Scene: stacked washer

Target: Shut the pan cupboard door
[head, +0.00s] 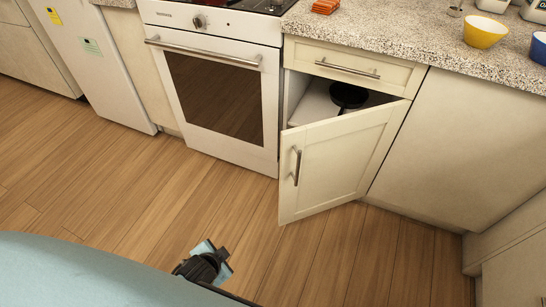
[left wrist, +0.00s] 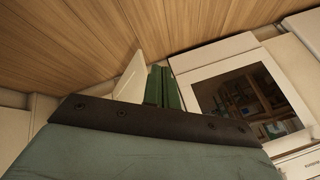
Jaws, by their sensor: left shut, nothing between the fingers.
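The pan cupboard door (head: 338,163) is a cream panel with a vertical bar handle (head: 297,167) near its free left edge. It hinges on the right and stands partly open, swung out over the floor. A dark pan (head: 348,95) sits on a white shelf inside. My left gripper (head: 217,262) is low in the head view, in front of the door and to its left, clear of it. In the left wrist view its green fingers (left wrist: 162,88) are together and empty, with a pale panel (left wrist: 131,78), likely the door, beyond them. My right gripper is not in view.
A white oven (head: 215,95) stands left of the cupboard, with a closed drawer (head: 350,68) above the opening. A speckled counter (head: 400,35) carries a yellow bowl (head: 484,32). The wooden floor (head: 130,200) before the oven is clear. Plain cabinet fronts (head: 465,140) stand on the right.

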